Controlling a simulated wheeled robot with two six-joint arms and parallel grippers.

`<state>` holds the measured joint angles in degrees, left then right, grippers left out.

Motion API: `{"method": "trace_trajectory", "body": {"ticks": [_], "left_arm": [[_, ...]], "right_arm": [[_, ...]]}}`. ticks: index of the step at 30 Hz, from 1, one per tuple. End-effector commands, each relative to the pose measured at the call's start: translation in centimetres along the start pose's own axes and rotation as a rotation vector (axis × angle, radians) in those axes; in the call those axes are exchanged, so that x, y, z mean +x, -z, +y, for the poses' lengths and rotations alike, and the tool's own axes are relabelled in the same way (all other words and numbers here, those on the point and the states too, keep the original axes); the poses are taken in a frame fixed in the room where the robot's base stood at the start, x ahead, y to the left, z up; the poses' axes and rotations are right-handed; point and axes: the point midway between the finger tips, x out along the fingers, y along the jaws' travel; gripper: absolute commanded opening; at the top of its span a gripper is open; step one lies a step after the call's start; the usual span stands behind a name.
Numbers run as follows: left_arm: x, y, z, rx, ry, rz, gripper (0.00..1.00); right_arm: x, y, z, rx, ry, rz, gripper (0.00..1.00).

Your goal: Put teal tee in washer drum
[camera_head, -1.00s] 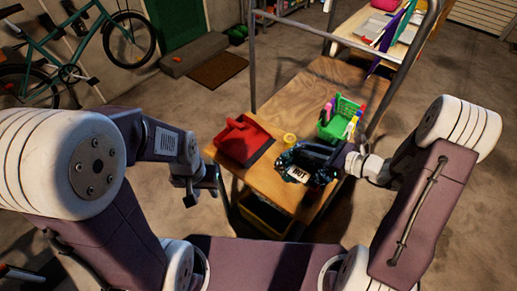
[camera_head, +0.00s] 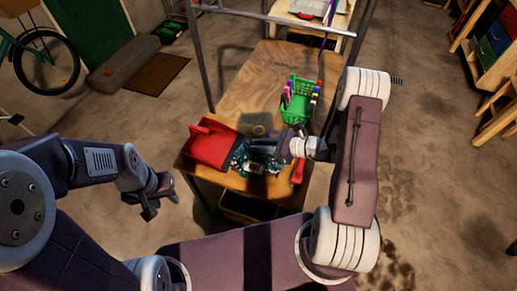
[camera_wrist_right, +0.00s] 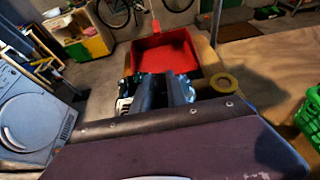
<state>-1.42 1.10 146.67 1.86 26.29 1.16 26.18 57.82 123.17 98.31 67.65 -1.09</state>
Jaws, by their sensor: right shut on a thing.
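The teal tee (camera_head: 255,166) is a crumpled dark teal cloth with a pale printed patch, over the near end of the wooden bench. My right gripper (camera_head: 262,147) is shut on it. In the right wrist view, dark teal cloth (camera_wrist_right: 150,92) shows at the fingers. I cannot tell whether the cloth touches the bench top. My left gripper (camera_head: 158,197) looks open and empty, left of the bench. A grey-white appliance with a round front (camera_wrist_right: 28,118), apparently the washer, is at the left of the right wrist view. Its drum opening is not clearly visible.
The wooden bench (camera_head: 262,85) bears a red dustpan (camera_head: 209,146), a yellow tape ring (camera_head: 259,130), a green basket (camera_head: 299,103) and a red item (camera_head: 298,172). A metal frame (camera_head: 200,60) rises around it. The concrete floor (camera_head: 425,150) on the right is clear.

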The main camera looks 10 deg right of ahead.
Motion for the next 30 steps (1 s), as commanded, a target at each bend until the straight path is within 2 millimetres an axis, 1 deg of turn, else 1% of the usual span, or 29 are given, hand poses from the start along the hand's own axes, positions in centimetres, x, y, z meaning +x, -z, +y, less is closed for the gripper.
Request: {"method": "trace_trajectory", "body": {"ticks": [1, 4, 11, 15, 16, 18, 27, 29, 30], "left_arm": [[0.0, 0.0, 0.0, 0.0, 0.0, 0.0, 0.36], [0.0, 0.0, 0.0, 0.0, 0.0, 0.0, 0.36], [0.0, 0.0, 0.0, 0.0, 0.0, 0.0, 0.36], [0.5, -0.1, 0.0, 0.0, 0.0, 0.0, 0.36], [0.3, 0.0, 0.0, 0.0, 0.0, 0.0, 0.36], [0.3, 0.0, 0.0, 0.0, 0.0, 0.0, 0.36], [0.2, 0.0, 0.0, 0.0, 0.0, 0.0, 0.36], [-0.2, 0.0, 0.0, 0.0, 0.0, 0.0, 0.36], [0.0, 0.0, 0.0, 0.0, 0.0, 0.0, 0.36]], "right_arm": [[0.4, 1.0, 0.1, 0.005, -0.002, 0.0, 0.0], [0.9, 2.1, 0.0, 0.002, -0.001, 0.0, 0.0], [1.0, 2.3, 0.0, 0.0, 0.0, -0.001, 0.0], [1.1, 2.7, 0.0, 0.0, 0.0, -0.001, 0.0], [1.1, 2.6, 0.0, 0.0, 0.0, 0.0, 0.23], [1.1, 2.6, 0.0, 0.0, 0.0, 0.0, 0.4], [1.0, 2.5, 0.0, 0.0, 0.0, 0.0, 0.4], [0.9, 2.1, 0.0, 0.0, 0.0, 0.0, 0.4], [0.6, 2.3, -0.1, 0.001, 0.002, 0.0, 0.4]]}}
